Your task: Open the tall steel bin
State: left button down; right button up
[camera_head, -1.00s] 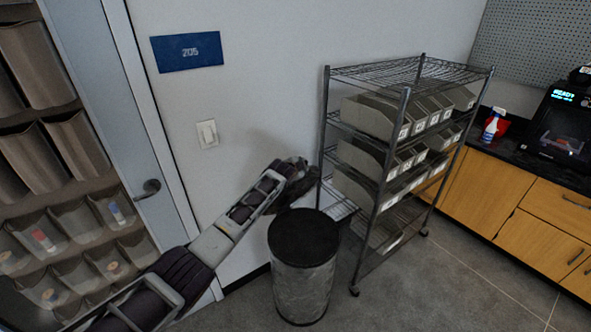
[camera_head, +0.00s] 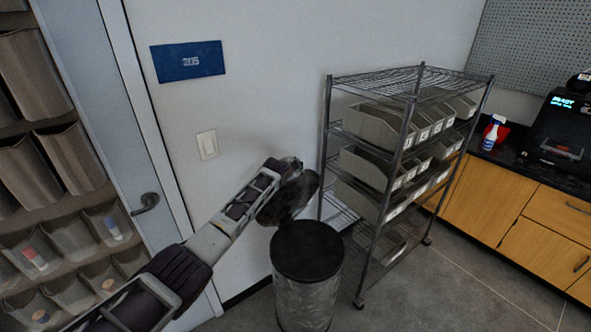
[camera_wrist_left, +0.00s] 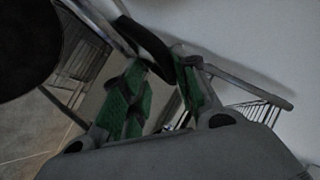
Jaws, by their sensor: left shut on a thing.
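The tall steel bin (camera_head: 306,300) stands on the floor left of the wire rack, upright, with a round black top (camera_head: 307,250). From here I cannot tell whether that black disc is a closed lid or a dark opening. My left gripper (camera_head: 300,208) is just above and behind the bin's back rim, partly lost in a dark rounded shape. In the left wrist view, its green pads (camera_wrist_left: 155,85) are apart with a dark curved piece (camera_wrist_left: 148,45) at their tips; what that is stays unclear. A black disc (camera_wrist_left: 25,45) fills that view's upper left corner. My right gripper is not in view.
A wheeled wire rack (camera_head: 412,98) with grey bins stands close right of the steel bin. The wall and a light switch (camera_head: 207,145) are behind my arm. A door (camera_head: 110,120) is at the left, wooden cabinets (camera_head: 500,200) at the right. Floor is open in front.

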pick_arm(q)
jog(key=c, duration=1.5)
grip_release()
jog(key=shift+a+f, duration=0.15)
jog(key=shift+f, duration=0.1)
jog(key=shift+r, duration=0.15)
jog(key=shift+s, duration=0.15)
jog(key=shift+v, duration=5.7)
